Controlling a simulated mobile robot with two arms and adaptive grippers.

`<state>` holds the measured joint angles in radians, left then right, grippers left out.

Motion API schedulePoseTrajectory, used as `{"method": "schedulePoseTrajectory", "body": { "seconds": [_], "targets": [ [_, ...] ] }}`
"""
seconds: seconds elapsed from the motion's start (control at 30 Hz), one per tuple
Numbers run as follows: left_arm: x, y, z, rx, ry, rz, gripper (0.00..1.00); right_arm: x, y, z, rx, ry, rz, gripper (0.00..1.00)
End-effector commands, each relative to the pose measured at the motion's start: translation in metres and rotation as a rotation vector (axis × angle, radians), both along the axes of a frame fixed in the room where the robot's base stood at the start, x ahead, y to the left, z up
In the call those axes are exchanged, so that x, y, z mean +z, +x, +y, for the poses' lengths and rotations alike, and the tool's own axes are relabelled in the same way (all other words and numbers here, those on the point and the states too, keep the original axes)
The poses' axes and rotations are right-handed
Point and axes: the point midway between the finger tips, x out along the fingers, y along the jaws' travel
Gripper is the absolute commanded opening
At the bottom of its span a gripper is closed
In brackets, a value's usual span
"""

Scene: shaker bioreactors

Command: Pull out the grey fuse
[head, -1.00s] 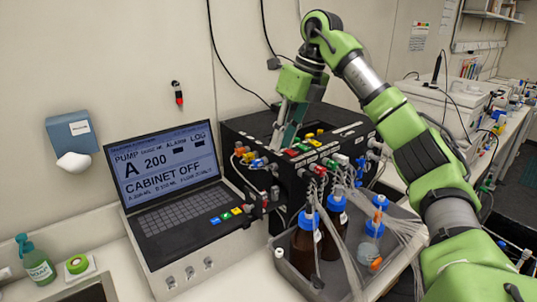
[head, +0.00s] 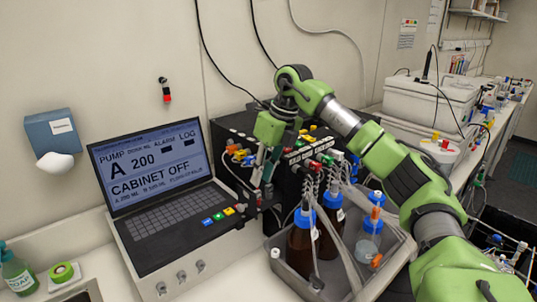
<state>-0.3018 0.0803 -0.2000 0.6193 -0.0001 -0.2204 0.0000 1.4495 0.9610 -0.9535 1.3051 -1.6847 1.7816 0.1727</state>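The black pump box (head: 225,138) stands behind and to the right of the laptop-like control panel (head: 165,215), with coloured connectors along its top edge. My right gripper (head: 263,184) reaches down in front of the box's left part, its fingers close to the small fittings beside the panel's right end. The grey fuse cannot be told apart for certain; the fingers and nearby fittings cover that spot. Whether the fingers are spread or closed on something is not clear. The panel's screen reads "CABINET OFF". My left gripper is out of view.
A grey tray (head: 395,262) with brown bottles (head: 300,247) and a clear blue-capped bottle (head: 369,240) stands below the box. Thin tubes hang over it. A soap bottle (head: 17,275) and green tape roll (head: 62,271) sit at left.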

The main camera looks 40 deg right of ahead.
Motion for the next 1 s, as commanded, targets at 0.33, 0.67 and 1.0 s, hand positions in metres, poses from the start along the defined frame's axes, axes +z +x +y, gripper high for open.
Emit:
{"method": "schedulePoseTrajectory", "body": {
  "seconds": [0.33, 0.67, 1.0],
  "targets": [
    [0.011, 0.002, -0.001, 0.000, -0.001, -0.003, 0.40, -0.040, 0.009, 0.007, 0.000, -0.001, 0.001, 0.20],
    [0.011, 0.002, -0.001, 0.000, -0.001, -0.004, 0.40, -0.044, 0.010, 0.008, 0.000, 0.000, -0.001, 0.20],
    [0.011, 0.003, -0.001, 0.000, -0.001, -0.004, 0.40, -0.044, 0.010, 0.008, 0.000, 0.000, -0.001, 0.00]
  ]
}}
